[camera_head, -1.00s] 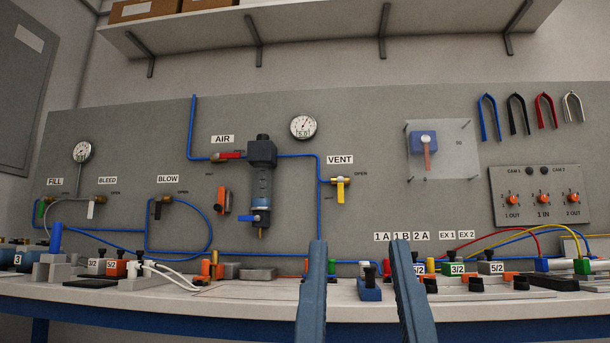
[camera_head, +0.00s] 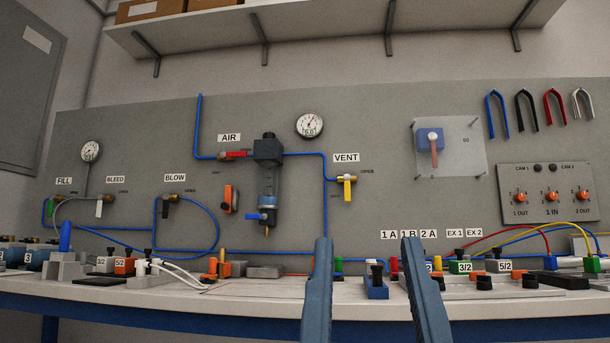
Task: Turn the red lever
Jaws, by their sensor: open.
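A red lever (camera_head: 233,155) lies roughly level on the blue air line under the AIR label (camera_head: 229,138), on the grey wall panel left of the dark filter unit (camera_head: 267,153). My gripper (camera_head: 367,240) is open and empty at the lower middle. Its two blue-grey fingers point up and stand apart in front of the bench, to the right of and lower than the red lever. Nothing touches the lever.
A yellow VENT lever (camera_head: 347,190) hangs down right of the filter. Below the red lever is an orange switch (camera_head: 231,199). A clear-covered box (camera_head: 430,140) carries a reddish handle. Blocks and hoses crowd the bench (camera_head: 250,290). A shelf (camera_head: 320,35) overhangs above.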

